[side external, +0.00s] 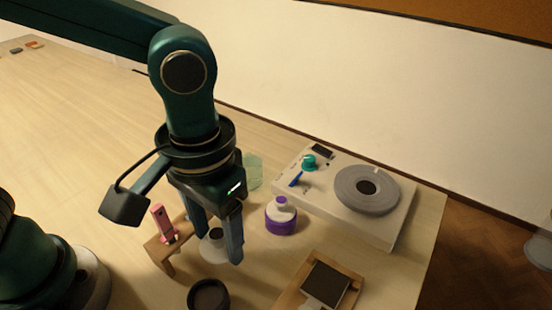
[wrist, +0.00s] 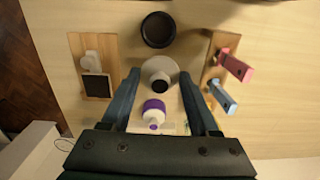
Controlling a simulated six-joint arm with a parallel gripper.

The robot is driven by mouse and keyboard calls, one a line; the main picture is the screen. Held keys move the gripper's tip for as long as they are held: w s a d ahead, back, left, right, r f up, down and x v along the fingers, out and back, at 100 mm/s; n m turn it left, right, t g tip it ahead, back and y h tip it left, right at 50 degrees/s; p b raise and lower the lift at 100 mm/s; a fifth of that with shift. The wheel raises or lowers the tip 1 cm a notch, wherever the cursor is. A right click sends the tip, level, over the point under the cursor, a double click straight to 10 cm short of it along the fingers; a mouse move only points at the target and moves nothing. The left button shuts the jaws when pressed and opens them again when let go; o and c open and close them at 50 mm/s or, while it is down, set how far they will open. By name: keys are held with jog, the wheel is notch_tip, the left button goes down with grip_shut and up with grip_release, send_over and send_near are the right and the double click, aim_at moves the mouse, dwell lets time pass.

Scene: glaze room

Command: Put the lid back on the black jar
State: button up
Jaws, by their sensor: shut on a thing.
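The black jar (side external: 208,296) stands open at the bottom of the side view, its dark mouth facing up. In the wrist view the jar (wrist: 158,30) is at the top centre, ahead of my fingertips. The lid, a pale disc with a dark knob (wrist: 160,75), sits between my two fingers in the wrist view. My gripper (side external: 220,246) points down and is shut on the lid, which is partly hidden by a finger in the side view (side external: 212,249). The lid is beside the jar, not over it. I cannot tell its height above the table.
A white-and-purple bottle (side external: 281,217) stands close to my gripper. A wooden rack (wrist: 212,72) holds a pink-handled tool (wrist: 236,66) and a blue-handled one (wrist: 222,97). A wooden board (side external: 290,298) with a dark square, a green translucent cup (side external: 253,170) and a white turntable unit (side external: 386,230) are nearby.

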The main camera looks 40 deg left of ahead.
jog(key=shift+s+d+f+m, duration=0.1)
jog(key=shift+s+f+m, duration=0.4)
jog(key=shift+s+f, duration=0.8)
jog(key=shift+s+d+f+m, duration=0.1)
jog(key=shift+s+f+m, duration=0.4)
jog(key=shift+s+f, duration=0.7)
jog(key=shift+w+f, duration=0.25)
jog(key=shift+f, duration=0.2)
dwell(0.5)
jog(key=o, duration=1.4)
jog(key=shift+o, duration=0.3)
jog(key=shift+r, duration=0.15)
notch_tip(320, 180, up, 7)
